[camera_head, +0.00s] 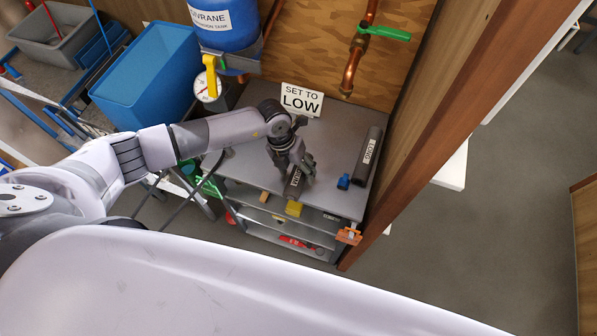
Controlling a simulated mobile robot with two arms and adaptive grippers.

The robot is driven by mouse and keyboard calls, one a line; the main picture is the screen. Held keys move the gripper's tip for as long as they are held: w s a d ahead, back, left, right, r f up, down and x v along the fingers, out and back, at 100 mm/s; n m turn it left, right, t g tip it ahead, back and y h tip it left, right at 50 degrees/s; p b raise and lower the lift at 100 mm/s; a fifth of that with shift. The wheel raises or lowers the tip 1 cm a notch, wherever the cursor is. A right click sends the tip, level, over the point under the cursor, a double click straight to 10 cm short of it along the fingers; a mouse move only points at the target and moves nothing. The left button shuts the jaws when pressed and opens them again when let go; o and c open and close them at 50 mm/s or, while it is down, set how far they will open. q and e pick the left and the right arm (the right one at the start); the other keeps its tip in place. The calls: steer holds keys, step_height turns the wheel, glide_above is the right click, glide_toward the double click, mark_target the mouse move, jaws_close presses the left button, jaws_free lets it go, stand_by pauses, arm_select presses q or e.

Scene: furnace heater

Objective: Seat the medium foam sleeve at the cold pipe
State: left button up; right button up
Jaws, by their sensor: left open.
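The medium foam sleeve (294,186) appears to be the short dark piece with a pale, partly covered label on the grey table (245,165). My left gripper (303,174) is open and comes down over this sleeve. Its fingers hide part of it, and I cannot tell whether they touch it. Copper pipes (349,75) run down the wooden wall behind the table, one with a green valve handle (384,33). I cannot tell which is the cold pipe. My right gripper is not in view.
A dark sleeve labelled LONG (367,158) lies at the table's right side, beside a small blue piece (343,182). A yellow block (294,208) sits at the front edge. A SET TO LOW sign (301,99) stands behind. A wooden post (425,125) bounds the right.

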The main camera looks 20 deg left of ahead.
arm_select(q)
steer(key=shift+d+f, duration=0.1)
steer(key=shift+f, duration=0.4)
steer(key=shift+c, duration=0.5)
steer(key=c, duration=0.8)
